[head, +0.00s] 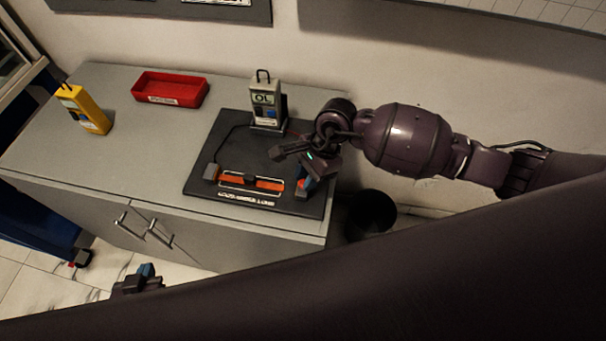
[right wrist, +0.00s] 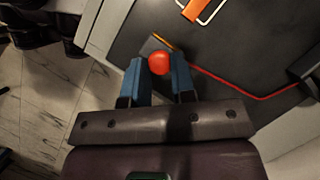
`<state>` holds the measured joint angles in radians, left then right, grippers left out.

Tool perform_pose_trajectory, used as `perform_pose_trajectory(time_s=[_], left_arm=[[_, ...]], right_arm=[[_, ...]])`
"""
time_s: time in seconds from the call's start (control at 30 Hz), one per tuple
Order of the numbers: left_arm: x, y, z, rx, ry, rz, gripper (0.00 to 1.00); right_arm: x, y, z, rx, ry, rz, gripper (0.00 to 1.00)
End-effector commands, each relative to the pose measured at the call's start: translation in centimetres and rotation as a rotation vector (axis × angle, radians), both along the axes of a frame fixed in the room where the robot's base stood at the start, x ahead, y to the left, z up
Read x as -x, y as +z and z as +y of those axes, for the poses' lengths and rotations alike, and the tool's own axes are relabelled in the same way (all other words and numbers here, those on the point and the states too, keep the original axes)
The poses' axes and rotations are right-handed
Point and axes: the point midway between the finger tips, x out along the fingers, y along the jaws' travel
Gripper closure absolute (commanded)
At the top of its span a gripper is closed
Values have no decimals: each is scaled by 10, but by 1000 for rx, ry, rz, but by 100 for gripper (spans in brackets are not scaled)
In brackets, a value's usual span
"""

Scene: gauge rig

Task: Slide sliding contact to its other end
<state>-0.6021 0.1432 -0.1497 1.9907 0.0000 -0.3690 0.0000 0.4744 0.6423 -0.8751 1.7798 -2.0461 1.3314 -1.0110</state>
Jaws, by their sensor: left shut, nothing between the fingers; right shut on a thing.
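The slide rig lies along the front of a dark board (head: 225,150) in the head view. I cannot tell whether this knob belongs to the sliding contact. The gripper hides the rig's right end. Part of the strip (right wrist: 204,8) shows beyond the knob in the wrist view. My left gripper (head: 146,272) is shut and empty, low in front of the bench.
A meter (head: 265,103) reading OL stands at the back of the board, with a red wire running right. A red tray (head: 170,89) and a yellow device (head: 87,110) stand on the grey bench (head: 130,150). A dark bin (head: 371,212) is right of the bench.

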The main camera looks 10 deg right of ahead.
Motion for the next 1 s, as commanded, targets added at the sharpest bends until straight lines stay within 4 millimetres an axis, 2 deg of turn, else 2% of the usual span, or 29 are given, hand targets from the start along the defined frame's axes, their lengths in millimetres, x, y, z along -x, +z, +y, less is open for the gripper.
perform_pose_trajectory(time_s=[0.03, 0.07, 0.2, 0.23, 0.67, 0.77, 1.0], left_arm=[[0, 0, 0, 0, 0, 0, 100], [0, 0, 0, 0, 0, 0, 100], [-1, 1, 0, -1, -1, -2, 100], [-1, 1, 0, -1, -1, -2, 100], [-1, 0, -1, 1, -1, -1, 100], [0, -1, 0, 1, -1, -1, 100], [0, -4, 0, 0, -1, 1, 100]], right_arm=[[4, -5, -8, 21, -1, 18, 100], [4, -5, -8, 21, -1, 18, 73], [4, -6, -8, 21, -2, 18, 51], [4, -6, -7, 20, -1, 17, 50], [1, 2, -7, 14, -1, 10, 50], [0, 13, -12, 14, -1, 10, 50], [-6, 53, -28, 17, -2, 9, 50]])
